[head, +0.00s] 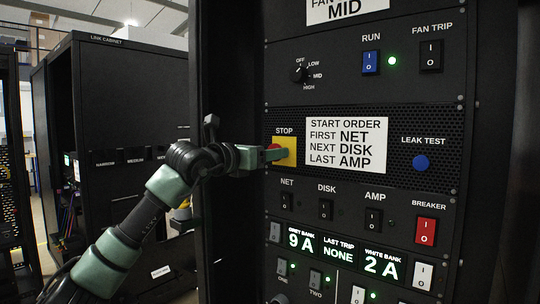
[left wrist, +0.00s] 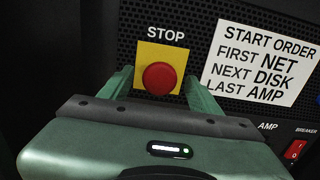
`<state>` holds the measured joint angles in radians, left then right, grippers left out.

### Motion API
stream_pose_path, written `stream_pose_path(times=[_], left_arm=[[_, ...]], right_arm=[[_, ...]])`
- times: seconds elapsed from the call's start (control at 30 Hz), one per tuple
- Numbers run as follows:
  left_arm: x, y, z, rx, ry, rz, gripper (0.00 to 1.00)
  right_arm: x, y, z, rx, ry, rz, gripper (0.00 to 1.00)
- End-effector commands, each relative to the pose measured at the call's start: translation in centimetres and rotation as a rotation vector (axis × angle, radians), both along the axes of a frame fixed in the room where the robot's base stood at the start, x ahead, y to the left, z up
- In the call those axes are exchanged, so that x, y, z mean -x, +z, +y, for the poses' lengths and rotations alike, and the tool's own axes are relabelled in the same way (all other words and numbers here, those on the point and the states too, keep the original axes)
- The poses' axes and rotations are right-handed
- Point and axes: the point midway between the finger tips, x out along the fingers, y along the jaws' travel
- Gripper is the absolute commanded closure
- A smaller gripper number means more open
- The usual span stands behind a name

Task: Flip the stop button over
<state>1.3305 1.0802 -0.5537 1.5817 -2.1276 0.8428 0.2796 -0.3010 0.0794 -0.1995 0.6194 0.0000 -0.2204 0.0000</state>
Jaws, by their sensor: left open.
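The stop button is a red round knob on a yellow square plate, under the word STOP on the rack panel. In the left wrist view the red stop button (left wrist: 159,78) sits between the two green fingers of my open left gripper (left wrist: 158,85). The yellow plate (left wrist: 147,52) shows above it. In the head view the yellow plate (head: 288,146) is partly hidden by my left gripper (head: 274,153), which reaches in from the left. I cannot tell whether the fingers touch the button. My right gripper is not in view.
A white start order sign (head: 346,145) is right of the button. A blue leak test button (head: 420,162), a row of switches and a red breaker switch (head: 426,231) are to the right and below. A dark link cabinet (head: 120,120) stands at the left.

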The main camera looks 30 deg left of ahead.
Motion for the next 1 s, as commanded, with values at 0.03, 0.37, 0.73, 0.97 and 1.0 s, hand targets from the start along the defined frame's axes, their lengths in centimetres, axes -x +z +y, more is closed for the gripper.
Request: stream_pose_path(times=[0.03, 0.37, 0.73, 0.97, 1.0], left_arm=[[0.8, -0.4, 0.1, -0.002, 0.000, -0.002, 0.37], [6.0, -0.3, 0.5, -0.001, 0.001, -0.001, 0.37], [6.8, -0.1, 0.5, 0.000, 0.000, 0.001, 0.37], [6.8, -0.1, 0.5, 0.000, 0.000, 0.000, 0.37], [6.8, -0.1, 0.5, 0.000, 0.000, 0.000, 0.37]], right_arm=[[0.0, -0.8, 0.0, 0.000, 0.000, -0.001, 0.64], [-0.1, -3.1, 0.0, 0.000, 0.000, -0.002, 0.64], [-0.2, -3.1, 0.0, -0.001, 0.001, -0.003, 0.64], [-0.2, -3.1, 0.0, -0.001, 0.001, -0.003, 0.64], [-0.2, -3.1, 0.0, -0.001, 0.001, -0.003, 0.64]])
